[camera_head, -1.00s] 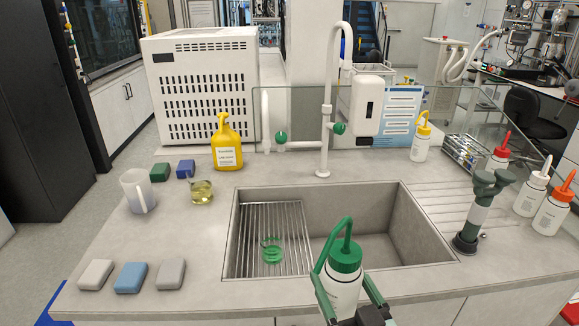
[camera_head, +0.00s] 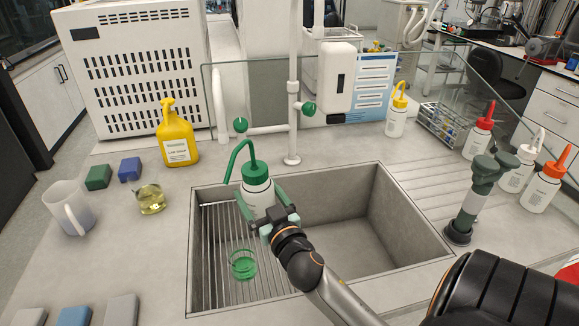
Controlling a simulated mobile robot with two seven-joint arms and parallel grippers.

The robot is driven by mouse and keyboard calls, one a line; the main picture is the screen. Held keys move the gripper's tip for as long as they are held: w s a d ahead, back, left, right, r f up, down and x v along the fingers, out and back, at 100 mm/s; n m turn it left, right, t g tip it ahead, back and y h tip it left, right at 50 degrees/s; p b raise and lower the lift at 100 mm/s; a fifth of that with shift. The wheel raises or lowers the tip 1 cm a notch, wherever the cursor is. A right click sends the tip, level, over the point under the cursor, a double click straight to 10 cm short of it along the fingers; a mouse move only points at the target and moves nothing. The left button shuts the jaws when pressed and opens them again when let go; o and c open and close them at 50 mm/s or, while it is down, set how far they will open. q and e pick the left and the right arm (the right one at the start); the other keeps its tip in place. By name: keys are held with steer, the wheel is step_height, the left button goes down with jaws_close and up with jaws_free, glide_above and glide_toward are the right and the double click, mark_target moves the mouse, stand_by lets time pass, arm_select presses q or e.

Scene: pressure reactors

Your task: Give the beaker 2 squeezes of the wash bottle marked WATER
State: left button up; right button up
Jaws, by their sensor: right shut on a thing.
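My right gripper (camera_head: 262,210) is shut on a white wash bottle (camera_head: 257,193) with a green cap and a bent green spout. It holds the bottle roughly upright over the sink, with the spout tip pointing left. The bottle's label is not readable here. A small glass beaker (camera_head: 243,265) with green contents stands on the wire rack in the sink, below the bottle and nearer the front. The spout tip appears above and to the left of this beaker. Another glass vessel (camera_head: 151,200) with yellow liquid stands on the counter left of the sink. My left gripper is out of view.
The sink (camera_head: 350,222) has a rack (camera_head: 215,225) on its left side. A faucet (camera_head: 292,120) and a yellow soap bottle (camera_head: 177,138) stand behind. A white jug (camera_head: 68,208) is at left. Several wash bottles and a green-grey fixture (camera_head: 467,208) are at right.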

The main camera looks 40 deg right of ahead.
steer(key=w+d+f+m+g+h, duration=0.15)
steer(key=d+h, duration=0.35)
steer(key=d, duration=0.8)
steer(key=shift+m, duration=0.45)
steer(key=a+f+b, duration=0.1)
steer(key=b, duration=0.1)
steer(key=a+f+b, duration=0.1)
steer(key=f+b, duration=0.1)
steer(key=a+f+b, duration=0.1)
steer(key=shift+a+f+b, duration=0.25)
steer(key=shift+f+b, duration=0.1)
steer(key=shift+b, duration=0.05)
steer(key=o, duration=0.4)
steer(key=c, duration=1.3)
steer(key=o, duration=1.3)
steer(key=c, duration=0.4)
